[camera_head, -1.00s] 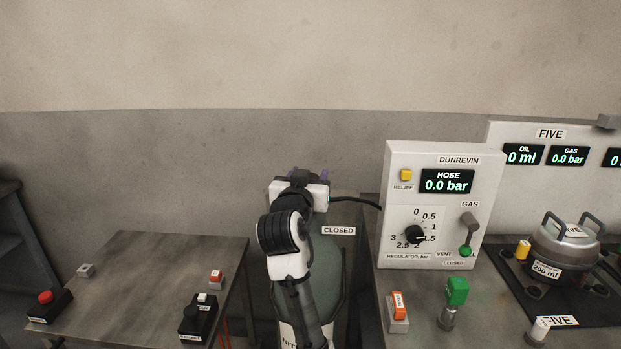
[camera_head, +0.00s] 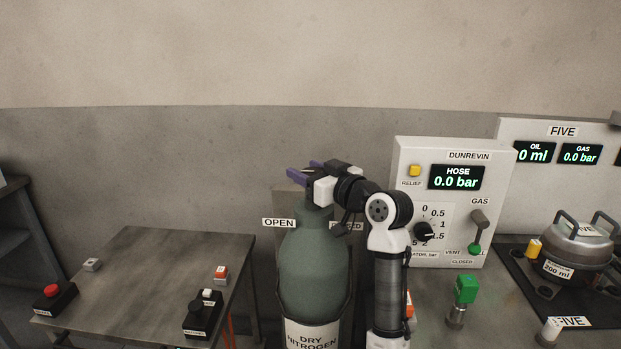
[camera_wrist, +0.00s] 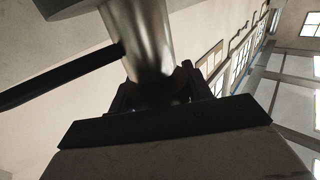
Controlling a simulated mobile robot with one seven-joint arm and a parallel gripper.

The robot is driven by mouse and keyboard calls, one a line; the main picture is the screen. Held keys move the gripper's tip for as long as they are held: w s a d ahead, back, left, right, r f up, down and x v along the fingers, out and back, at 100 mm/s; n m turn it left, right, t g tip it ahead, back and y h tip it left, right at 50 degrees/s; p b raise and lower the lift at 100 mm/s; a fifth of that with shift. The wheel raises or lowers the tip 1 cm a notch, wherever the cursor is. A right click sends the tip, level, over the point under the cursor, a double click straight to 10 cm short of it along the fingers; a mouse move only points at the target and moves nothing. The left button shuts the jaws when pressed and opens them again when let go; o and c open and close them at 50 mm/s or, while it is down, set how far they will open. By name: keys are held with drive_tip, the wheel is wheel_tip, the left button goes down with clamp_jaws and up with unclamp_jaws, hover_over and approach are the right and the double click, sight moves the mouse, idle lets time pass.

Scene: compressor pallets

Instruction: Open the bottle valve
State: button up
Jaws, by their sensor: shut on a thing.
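The green gas bottle (camera_head: 315,268), labelled DRY NITROGEN, stands upright between the two tables. My gripper (camera_head: 306,170) is at the bottle's top, its purple fingers pointing left. It is shut on the bottle valve, which it hides in the head view. In the wrist view, my gripper (camera_wrist: 158,92) is around the lower end of a shiny metal part (camera_wrist: 143,38) of the bottle top. An OPEN label (camera_head: 279,222) shows left of the bottle's neck. The CLOSED label (camera_head: 352,226) on the right is partly covered by my arm.
The DUNREVIN panel (camera_head: 407,153) on the right has a hose display (camera_head: 457,177) reading 0.0 bar, with a regulator knob (camera_head: 424,231) and a gas lever (camera_head: 477,232). My arm stands close before its left edge. The left table (camera_head: 140,275) carries several buttons.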

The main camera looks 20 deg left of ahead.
drive_tip(key=n+g, duration=0.2)
drive_tip(key=n+g+y+b, duration=0.1)
drive_tip(key=g, duration=0.2)
drive_tip(key=n+g+y+b, duration=0.1)
drive_tip(key=n+g, duration=0.1)
drive_tip(key=g, duration=0.1)
drive_tip(key=shift+s+a+n, duration=0.1)
drive_tip(key=shift+s+n, duration=0.2)
drive_tip(key=shift+s, duration=0.05)
drive_tip(key=shift+s+g, duration=0.1)
drive_tip(key=shift+g, duration=0.4)
drive_tip(key=o, duration=1)
drive_tip(key=shift+a, duration=0.1)
drive_tip(key=shift+c, duration=0.2)
drive_tip(key=d+b, duration=0.3)
drive_tip(key=d, duration=1.1)
drive_tip(key=shift+w, duration=0.25)
